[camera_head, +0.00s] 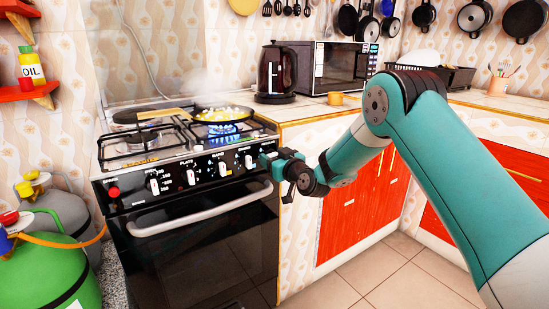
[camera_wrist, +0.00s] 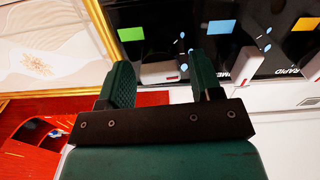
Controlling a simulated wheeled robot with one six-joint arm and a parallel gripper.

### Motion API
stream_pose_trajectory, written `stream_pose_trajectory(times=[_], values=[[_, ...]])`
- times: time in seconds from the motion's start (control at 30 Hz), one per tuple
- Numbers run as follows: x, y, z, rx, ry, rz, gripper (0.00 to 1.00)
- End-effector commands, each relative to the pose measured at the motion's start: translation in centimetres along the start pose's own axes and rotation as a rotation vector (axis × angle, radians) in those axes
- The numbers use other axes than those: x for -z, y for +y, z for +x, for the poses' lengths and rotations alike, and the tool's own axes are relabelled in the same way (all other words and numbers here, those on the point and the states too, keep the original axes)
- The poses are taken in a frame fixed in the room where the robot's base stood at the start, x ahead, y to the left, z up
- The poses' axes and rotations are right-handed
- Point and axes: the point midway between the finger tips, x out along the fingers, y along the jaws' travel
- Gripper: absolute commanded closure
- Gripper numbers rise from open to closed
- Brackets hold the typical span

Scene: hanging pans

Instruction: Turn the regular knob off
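The black stove's front panel (camera_head: 130,192) carries a row of white knobs. The labels are too small to tell which is the regular knob. A blue flame (camera_head: 222,131) burns under a pan. My gripper (camera_head: 268,161) is at the panel's right end, beside the rightmost knob. In the wrist view my gripper (camera_wrist: 163,80) is open, with a white knob (camera_wrist: 160,72) showing between its fingers; contact cannot be told.
The oven handle (camera_head: 205,212) juts out below the panel. A pan of food (camera_head: 222,113) sits on the hob. The counter (camera_head: 310,111) with a kettle (camera_head: 276,72) and microwave (camera_head: 337,67) stands to the right. Gas cylinders (camera_head: 55,262) are at left. Open floor lies at lower right.

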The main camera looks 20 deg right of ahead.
Motion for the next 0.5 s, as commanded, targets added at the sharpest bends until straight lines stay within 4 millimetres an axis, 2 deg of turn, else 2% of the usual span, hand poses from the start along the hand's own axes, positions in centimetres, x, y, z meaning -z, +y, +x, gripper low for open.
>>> stream_pose_trajectory(times=[0.03, 0.17, 0.5], values=[[0.02, 0.02, -0.01, 0.000, 0.000, 0.000, 0.53], [0.02, 0.03, -0.02, 0.000, 0.000, 0.000, 0.83], [0.03, 0.03, -0.04, 0.000, 0.000, 0.036, 0.84]])
